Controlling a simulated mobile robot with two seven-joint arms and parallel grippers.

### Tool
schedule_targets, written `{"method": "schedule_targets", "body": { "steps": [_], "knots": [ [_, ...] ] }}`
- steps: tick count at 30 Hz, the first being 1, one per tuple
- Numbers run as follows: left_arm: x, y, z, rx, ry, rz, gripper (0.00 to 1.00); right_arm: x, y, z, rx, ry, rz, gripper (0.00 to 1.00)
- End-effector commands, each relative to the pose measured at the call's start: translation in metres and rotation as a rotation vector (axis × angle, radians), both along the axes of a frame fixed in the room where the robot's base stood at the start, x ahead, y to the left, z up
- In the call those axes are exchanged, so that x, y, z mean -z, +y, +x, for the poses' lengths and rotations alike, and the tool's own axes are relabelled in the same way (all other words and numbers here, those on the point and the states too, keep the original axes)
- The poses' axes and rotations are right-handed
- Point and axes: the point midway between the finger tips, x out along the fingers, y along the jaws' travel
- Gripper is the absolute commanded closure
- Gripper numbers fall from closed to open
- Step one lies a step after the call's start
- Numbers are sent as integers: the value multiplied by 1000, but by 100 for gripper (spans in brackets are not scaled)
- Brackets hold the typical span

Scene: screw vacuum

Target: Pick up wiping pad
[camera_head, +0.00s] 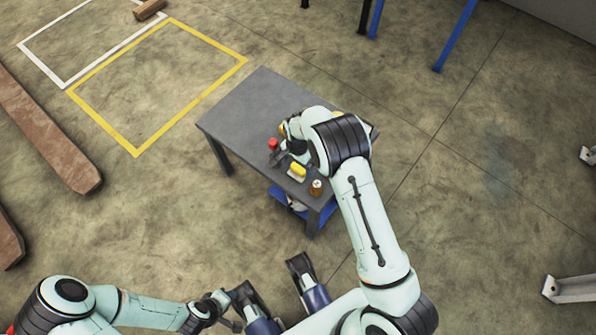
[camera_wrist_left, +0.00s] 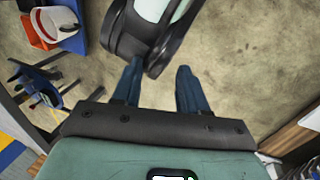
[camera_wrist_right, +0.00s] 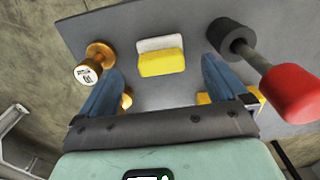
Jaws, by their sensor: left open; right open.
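The wiping pad (camera_head: 297,171) is a small block, yellow with a white part, lying on a dark grey table (camera_head: 247,103). In the right wrist view the pad (camera_wrist_right: 161,62) lies beyond my right gripper (camera_wrist_right: 162,72), between the lines of its two fingers. That gripper is open and empty, with a finger to each side. In the head view my right arm hides part of the table and most of this gripper. My left gripper (camera_wrist_left: 160,68) is open and empty, low beside my base and away from the table.
On the table, an orange bottle-like item (camera_wrist_right: 93,65) stands left of the pad in the right wrist view. A red-ended tool with a black head (camera_wrist_right: 290,93) is at the right. Yellow items (camera_wrist_right: 215,98) sit partly behind the fingers.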

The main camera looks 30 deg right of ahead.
Motion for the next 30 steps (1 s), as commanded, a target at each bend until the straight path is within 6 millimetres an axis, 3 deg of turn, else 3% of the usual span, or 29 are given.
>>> {"method": "schedule_targets", "body": {
  "steps": [7, 15, 16, 21, 30],
  "knots": [
    [15, 9, 18, -20, -46, 23, 57, 40, -5, 1, 1, 4, 0, 1],
    [15, 10, 21, -24, -55, 27, 57, 45, -5, 2, 1, 1, 1, 1],
    [15, 10, 21, -23, -55, 27, 57, 45, -5, 2, 1, 1, 1, 4],
    [15, 10, 20, -22, -54, 27, 57, 45, -5, 2, 0, 1, 1, 60],
    [15, 10, 20, -22, -53, 26, 57, 44, -5, 2, 0, 1, 1, 62]
  ]
}}
